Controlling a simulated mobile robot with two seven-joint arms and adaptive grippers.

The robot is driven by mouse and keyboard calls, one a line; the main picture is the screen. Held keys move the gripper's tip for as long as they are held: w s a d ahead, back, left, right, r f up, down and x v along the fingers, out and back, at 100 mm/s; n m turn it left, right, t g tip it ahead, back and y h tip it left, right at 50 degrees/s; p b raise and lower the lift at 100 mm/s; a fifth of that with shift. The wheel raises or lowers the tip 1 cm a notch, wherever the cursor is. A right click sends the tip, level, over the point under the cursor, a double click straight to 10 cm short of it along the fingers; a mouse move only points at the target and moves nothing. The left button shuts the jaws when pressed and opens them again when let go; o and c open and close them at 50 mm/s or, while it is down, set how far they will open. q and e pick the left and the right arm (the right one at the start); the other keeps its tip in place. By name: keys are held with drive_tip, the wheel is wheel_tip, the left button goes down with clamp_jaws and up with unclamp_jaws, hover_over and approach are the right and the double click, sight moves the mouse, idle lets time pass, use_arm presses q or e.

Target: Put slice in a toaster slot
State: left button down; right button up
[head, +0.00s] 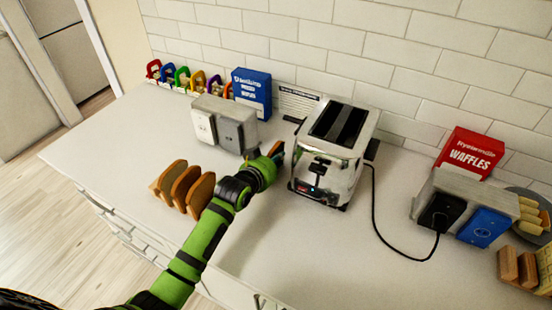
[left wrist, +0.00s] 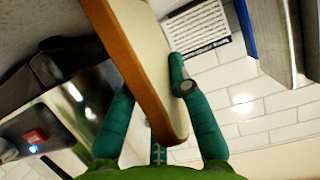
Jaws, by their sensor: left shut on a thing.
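My left gripper (head: 271,158) is shut on a bread slice (left wrist: 143,65), just left of the toaster (head: 322,172). In the left wrist view the slice has a brown crust and pale face, stands tilted, and sits between the teal fingers (left wrist: 160,112). In the head view the gripper hides most of it. The chrome toaster has two dark slots (head: 343,124) on top and a small lit light on its front. Part of the toaster also shows at the left of the left wrist view (left wrist: 75,105). My right gripper is out of view.
Several bread slices (head: 181,187) stand left of my arm. A grey outlet box (head: 222,122) and a blue waffle box (head: 252,92) stand behind. A black cord (head: 374,215) runs from the toaster to a right-hand outlet box (head: 427,190), by a red waffle box (head: 470,152). The front counter is clear.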

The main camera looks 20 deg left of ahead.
use_arm(q)
drive_tip(key=shift+f, duration=0.15)
drive_tip(key=c, duration=1.2)
unclamp_jaws()
